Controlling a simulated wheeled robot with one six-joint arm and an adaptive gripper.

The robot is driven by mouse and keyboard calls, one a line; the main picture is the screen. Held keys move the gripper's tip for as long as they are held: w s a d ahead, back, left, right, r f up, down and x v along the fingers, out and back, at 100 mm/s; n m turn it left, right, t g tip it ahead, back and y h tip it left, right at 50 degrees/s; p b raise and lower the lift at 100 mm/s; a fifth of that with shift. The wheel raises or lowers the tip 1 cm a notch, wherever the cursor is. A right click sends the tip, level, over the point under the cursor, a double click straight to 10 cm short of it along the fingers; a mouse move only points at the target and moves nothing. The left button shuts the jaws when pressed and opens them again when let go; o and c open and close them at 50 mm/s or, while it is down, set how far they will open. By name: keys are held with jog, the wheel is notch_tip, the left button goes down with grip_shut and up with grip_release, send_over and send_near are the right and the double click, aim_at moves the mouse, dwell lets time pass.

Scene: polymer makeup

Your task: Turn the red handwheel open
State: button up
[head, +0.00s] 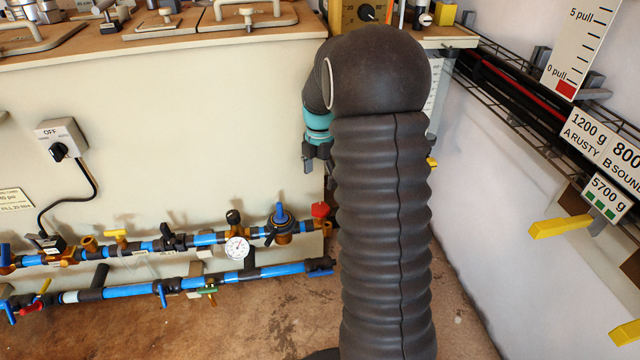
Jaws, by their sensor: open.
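A red handle (320,210), which looks like the red handwheel, sits at the right end of the upper blue pipe run, low on the cream cabinet front. Its right side is close to my dark ribbed arm, and its exact shape is too small to tell. My gripper (314,165) is above it, pointing down, below a teal wrist ring. It is open and appears empty, and it is apart from the handle. Part of my wrist is hidden behind my own arm.
Blue pipes (208,239) carry a gauge (237,248), a blue-knobbed valve (280,222) and several coloured handles. A wooden counter (150,40) overhangs above. Yellow-tabbed, labelled wall fixtures (560,228) are at right. Brown floor lies open in front.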

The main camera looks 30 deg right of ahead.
jog(key=shift+r, duration=0.15)
jog(key=s+a+r+m+t, duration=0.1)
jog(key=s+a+r+m, duration=0.35)
jog(key=s+m, duration=0.3)
jog(key=s+a+r+m+t, duration=0.2)
jog(key=s+a+r+m, duration=0.25)
jog(key=s+m, duration=0.35)
jog(key=s+a+r+m+t, duration=0.1)
jog(key=s+a+r+m, duration=0.35)
jog(key=s+m, duration=0.35)
jog(key=m+g, duration=0.4)
jog(key=m, duration=0.8)
send_over(320, 207)
notch_tip(320, 207, down, 12)
notch_tip(320, 207, down, 13)
jog(key=b, duration=0.2)
jog(key=shift+f+b, duration=0.2)
jog(key=shift+b, duration=0.1)
